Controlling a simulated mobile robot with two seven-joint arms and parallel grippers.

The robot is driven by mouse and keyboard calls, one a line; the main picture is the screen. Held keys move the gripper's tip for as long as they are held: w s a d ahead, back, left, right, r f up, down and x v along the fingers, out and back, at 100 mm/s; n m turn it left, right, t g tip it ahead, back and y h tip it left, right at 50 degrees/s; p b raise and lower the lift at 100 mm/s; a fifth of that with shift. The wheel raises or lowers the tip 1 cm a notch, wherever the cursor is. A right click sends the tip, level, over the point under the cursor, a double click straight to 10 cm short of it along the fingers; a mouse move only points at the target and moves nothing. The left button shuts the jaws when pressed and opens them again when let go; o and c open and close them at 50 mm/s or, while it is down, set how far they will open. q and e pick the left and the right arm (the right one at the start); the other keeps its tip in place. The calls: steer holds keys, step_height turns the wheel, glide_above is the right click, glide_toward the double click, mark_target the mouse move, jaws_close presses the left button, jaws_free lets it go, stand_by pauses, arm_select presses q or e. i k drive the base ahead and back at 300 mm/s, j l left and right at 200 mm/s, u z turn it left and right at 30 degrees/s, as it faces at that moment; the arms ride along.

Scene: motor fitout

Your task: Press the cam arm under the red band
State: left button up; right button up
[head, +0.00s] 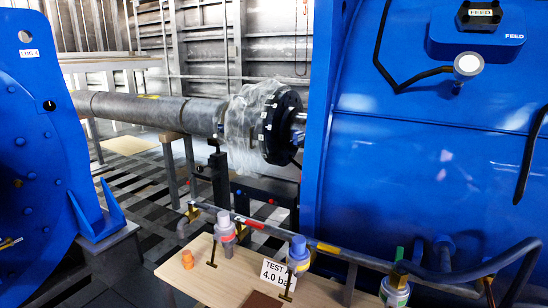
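A red band (249,223) wraps a grey hose or pipe (290,236) that runs along the back edge of a wooden bench. I cannot clearly make out a cam arm under it; the parts there are small and partly behind the bench items. A brass-coloured fitting (192,213) sits at the pipe's left end. A yellow band (328,247) is further right on the same pipe. Neither of my grippers is in view.
Large blue housings stand left (40,130) and right (430,170); a shaft (150,110) lies behind.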

mark_target(211, 264)
steer(key=i+j+z, duration=0.3)
steer(key=j, duration=0.35)
steer(key=i+j+z, duration=0.15)
steer(key=j, duration=0.25)
steer(key=i+j+z, duration=0.35)
steer(key=j, duration=0.45)
steer(key=i+j+z, duration=0.15)
steer(key=j, duration=0.25)
